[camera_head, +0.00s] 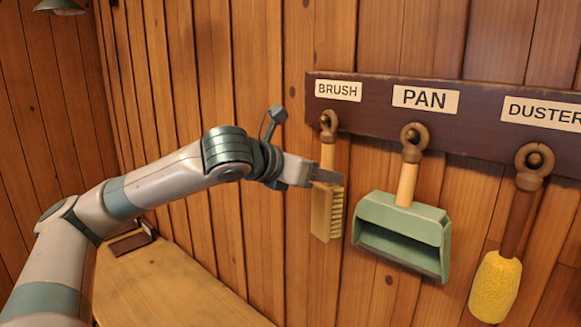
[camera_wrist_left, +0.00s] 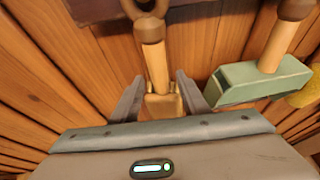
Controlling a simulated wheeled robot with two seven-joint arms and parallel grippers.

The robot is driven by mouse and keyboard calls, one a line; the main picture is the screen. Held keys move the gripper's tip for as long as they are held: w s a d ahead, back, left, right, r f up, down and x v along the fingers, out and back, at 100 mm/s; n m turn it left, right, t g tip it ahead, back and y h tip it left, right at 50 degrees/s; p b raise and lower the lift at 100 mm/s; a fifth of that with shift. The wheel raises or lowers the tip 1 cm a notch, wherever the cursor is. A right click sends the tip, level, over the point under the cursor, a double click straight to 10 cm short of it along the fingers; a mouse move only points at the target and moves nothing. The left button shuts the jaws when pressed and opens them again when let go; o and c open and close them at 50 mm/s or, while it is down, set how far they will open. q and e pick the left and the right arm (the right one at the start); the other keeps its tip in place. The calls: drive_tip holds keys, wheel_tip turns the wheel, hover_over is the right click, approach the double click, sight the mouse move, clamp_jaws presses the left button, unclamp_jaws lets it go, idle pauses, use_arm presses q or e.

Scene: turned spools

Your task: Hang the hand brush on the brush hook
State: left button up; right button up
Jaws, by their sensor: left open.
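The hand brush (camera_head: 326,212) hangs upright below the BRUSH label, with its ring at the brush hook (camera_head: 325,121). Its pale wooden handle and bristled block show in the head view. My left gripper (camera_head: 328,178) is at the top of the brush block, its fingers covering part of the brush there. In the left wrist view the brush (camera_wrist_left: 156,68) stands between the two spread fingers of my left gripper (camera_wrist_left: 160,77), with gaps beside the handle. My right gripper is in neither view.
A green dustpan (camera_head: 403,230) hangs just right of the brush on the PAN hook. A yellow duster (camera_head: 496,287) hangs farther right. The dark rack board (camera_head: 470,124) is on the plank wall. A wooden surface (camera_head: 165,285) lies below left, mostly bare.

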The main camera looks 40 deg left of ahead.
use_arm(q)
drive_tip(key=b+v, duration=0.4)
drive_tip(key=v, duration=1.3)
